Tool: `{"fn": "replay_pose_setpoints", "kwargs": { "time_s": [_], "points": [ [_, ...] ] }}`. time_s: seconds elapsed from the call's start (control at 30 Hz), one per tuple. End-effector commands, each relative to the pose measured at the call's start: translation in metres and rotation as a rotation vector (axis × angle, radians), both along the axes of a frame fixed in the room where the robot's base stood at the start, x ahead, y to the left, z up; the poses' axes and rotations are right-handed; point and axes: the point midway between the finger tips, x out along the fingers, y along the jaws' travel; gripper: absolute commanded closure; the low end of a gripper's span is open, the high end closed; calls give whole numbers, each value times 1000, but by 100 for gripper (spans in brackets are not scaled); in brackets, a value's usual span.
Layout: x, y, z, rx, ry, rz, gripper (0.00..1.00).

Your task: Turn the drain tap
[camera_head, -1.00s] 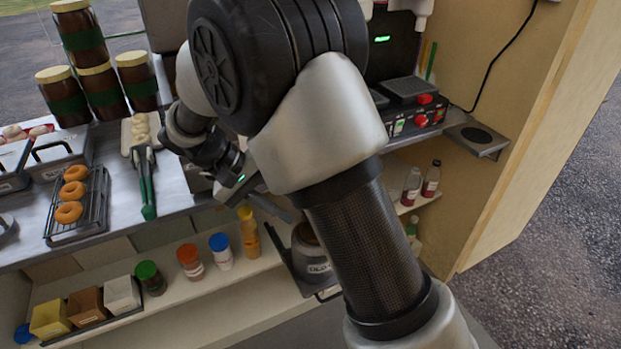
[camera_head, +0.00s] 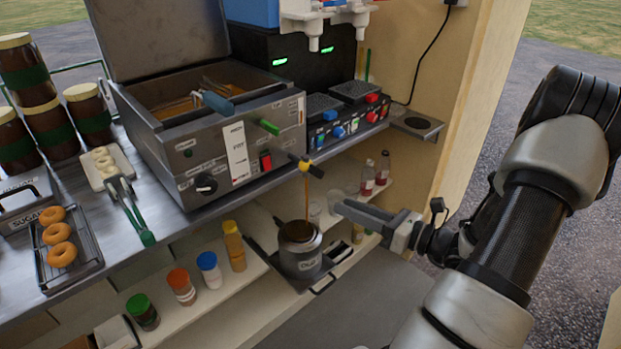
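The drain tap (camera_head: 305,166) has a yellow body and a dark crossbar handle. It sticks out at the lower right of the steel fryer's (camera_head: 190,150) front. A thin brown stream (camera_head: 306,195) runs from it into a grey metal pot (camera_head: 299,262) on a low shelf. The pot bears a label I cannot read. My gripper (camera_head: 345,208) is to the right of the stream and lower than the tap, apart from tap and pot. Its fingers point left and appear empty. I see them edge-on, so their gap is unclear.
Bottles (camera_head: 374,180) stand on a shelf behind my gripper. A control box (camera_head: 345,120) with coloured knobs sits right of the fryer. Lidded jars (camera_head: 235,245) line the lower shelf. Doughnuts (camera_head: 58,240) lie on a rack at left. Open floor lies to the right.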

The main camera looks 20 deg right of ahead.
Motion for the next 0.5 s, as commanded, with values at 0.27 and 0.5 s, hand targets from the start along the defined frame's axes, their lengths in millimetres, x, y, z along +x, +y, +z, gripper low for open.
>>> {"fn": "replay_pose_setpoints", "kwargs": {
  "time_s": [0.27, 0.5],
  "points": [
    [-6, -57, 1, 60, -6, -237, 72],
    [31, -42, 0, 58, -6, -231, 72]
  ]
}}
